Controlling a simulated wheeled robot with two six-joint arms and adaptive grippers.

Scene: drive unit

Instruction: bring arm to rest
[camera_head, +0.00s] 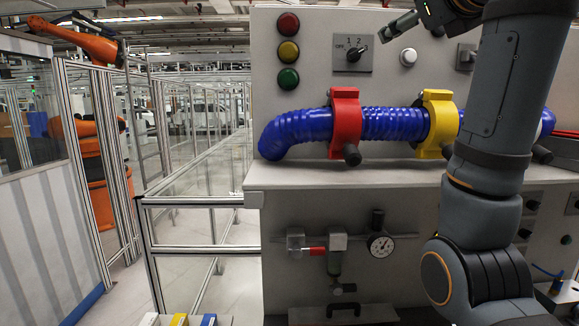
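My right arm (495,130) rises from the bottom right and passes in front of the right part of a grey control panel. Its gripper (398,25) is at the top edge, in front of the panel's upper part, above a white round button (408,57) and to the upper right of a rotary switch (354,54). Only part of the gripper shows, so I cannot tell whether it is open or shut. Nothing is seen held in it. My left gripper is not in view.
A blue corrugated hose (390,124) runs along the panel under a red clamp (345,122) and a yellow clamp (438,122). Red, yellow and green lamps (288,52) are at upper left. A gauge (381,245) sits below the ledge (330,176). Metal-framed fencing (190,222) stands left.

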